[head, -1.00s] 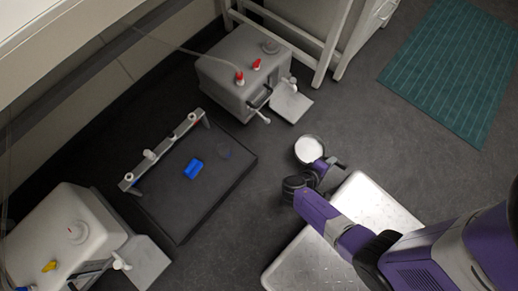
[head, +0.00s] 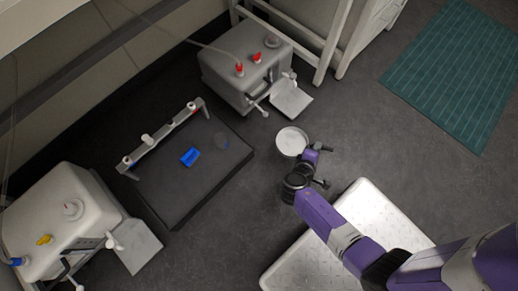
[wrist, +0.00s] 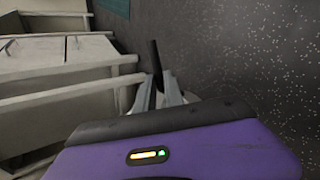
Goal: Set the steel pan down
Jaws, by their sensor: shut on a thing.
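The steel pan (head: 292,141) is a round, pale, shallow pan in the middle of the head view, to the right of the black platform. My gripper (head: 312,153) is just right of the pan and shut on its handle. In the wrist view, my fingers (wrist: 160,92) close around a dark upright bar, which looks like the pan handle (wrist: 155,55). The pan's bowl cannot be made out in the wrist view. The pan looks level and clear of the platform; its height above the floor is hard to tell.
A black platform (head: 174,208) holds a blue piece (head: 190,157) and a faint round disc (head: 221,140), with a rail of white knobs behind. A grey box unit (head: 235,65) stands behind, a white one (head: 55,215) at left. A white speckled plate (head: 310,262) lies in front; a green mat (head: 455,70) is far right.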

